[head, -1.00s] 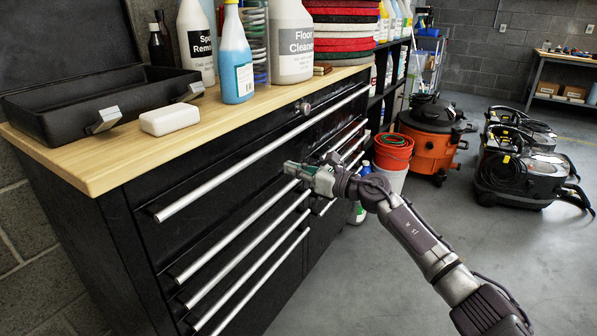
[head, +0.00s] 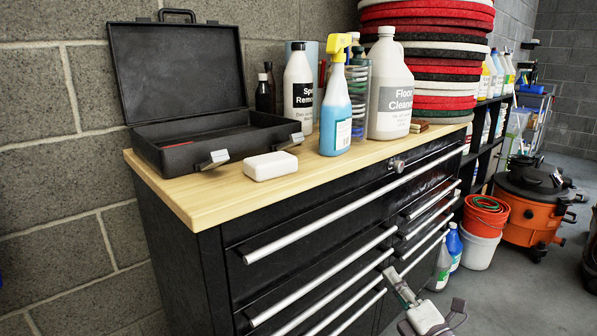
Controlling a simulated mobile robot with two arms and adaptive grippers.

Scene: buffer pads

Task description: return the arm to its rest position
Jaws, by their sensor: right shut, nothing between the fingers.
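My right gripper (head: 400,286) shows at the bottom of the head view, in front of the lower drawers of the black tool cabinet (head: 205,285). Its fingers are shut with nothing between them. Only the gripper and a bit of my wrist are in view; the rest of that arm is below the frame. I cannot tell whether the gripper touches a drawer handle (head: 372,318) or only overlaps it in the picture. My left gripper is not in view.
On the wooden top (head: 215,195) stand an open black case (head: 185,75), a white block (head: 270,166), a spray bottle (head: 336,110), a floor cleaner jug (head: 390,90) and stacked red and black pads (head: 440,50). Buckets (head: 482,245) and an orange vacuum (head: 530,222) stand right. All visible drawers look closed.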

